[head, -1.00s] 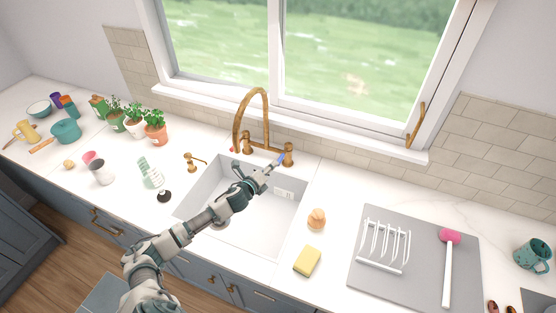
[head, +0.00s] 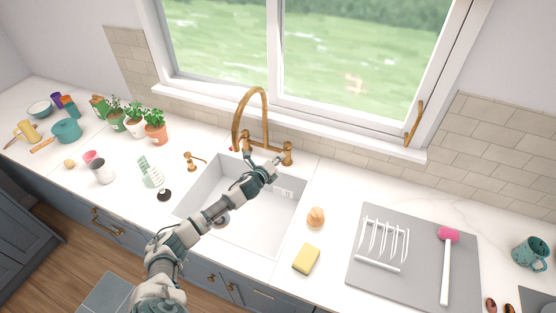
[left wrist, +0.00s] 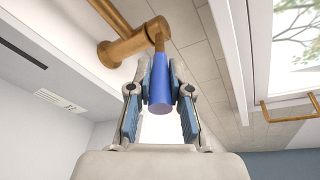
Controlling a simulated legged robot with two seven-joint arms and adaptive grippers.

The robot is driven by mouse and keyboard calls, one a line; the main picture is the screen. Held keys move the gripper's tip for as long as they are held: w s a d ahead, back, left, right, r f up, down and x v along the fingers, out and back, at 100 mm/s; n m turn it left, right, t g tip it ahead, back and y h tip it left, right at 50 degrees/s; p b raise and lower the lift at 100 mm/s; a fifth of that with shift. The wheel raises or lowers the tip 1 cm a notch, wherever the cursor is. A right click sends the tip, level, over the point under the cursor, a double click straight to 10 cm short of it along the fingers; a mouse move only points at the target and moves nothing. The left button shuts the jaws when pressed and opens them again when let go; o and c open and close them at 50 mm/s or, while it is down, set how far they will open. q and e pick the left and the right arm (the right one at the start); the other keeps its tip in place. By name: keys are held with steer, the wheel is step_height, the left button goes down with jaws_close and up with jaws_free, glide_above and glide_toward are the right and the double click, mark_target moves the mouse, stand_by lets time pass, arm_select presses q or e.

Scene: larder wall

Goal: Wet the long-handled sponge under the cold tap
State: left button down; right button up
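The sink (head: 232,231) is set in the white counter under a brass arched faucet (head: 266,105). The cold tap has a brass base (head: 288,152) and a blue handle (left wrist: 161,88), which shows in the left wrist view. My left gripper (head: 277,161) reaches over the sink to this tap. In the left wrist view its fingers (left wrist: 160,82) are close on both sides of the blue handle and appear to grip it; in the head view they hide it. A tool with a pink head (head: 448,235) and white handle, which looks like the long-handled sponge, lies on the grey mat. My right gripper is not in view.
A yellow sponge (head: 306,259) and an orange object (head: 315,217) sit right of the sink. A white rack (head: 383,243) stands on the grey mat (head: 425,222). Potted plants (head: 154,132) stand left. The window handle (head: 414,124) is at the upper right.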

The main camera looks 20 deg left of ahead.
arm_select(q)
steer(key=shift+w+d+f+n+y+b, duration=0.1)
steer(key=shift+d+f+n+y+b, duration=0.1)
steer(key=shift+d+n+y, duration=0.7)
steer(key=shift+w+d+f+n+y+b, duration=0.15)
steer(key=shift+d+n+y, duration=0.45)
steer(key=shift+y, duration=0.6)
steer(key=shift+s, duration=0.1)
steer(key=c, duration=1.1)
jaws_free()
steer(key=shift+a, duration=0.1)
steer(key=shift+r, duration=0.15)
steer(key=v, duration=1.1)
steer(key=shift+s+r, duration=0.1)
steer(key=shift+s, duration=0.2)
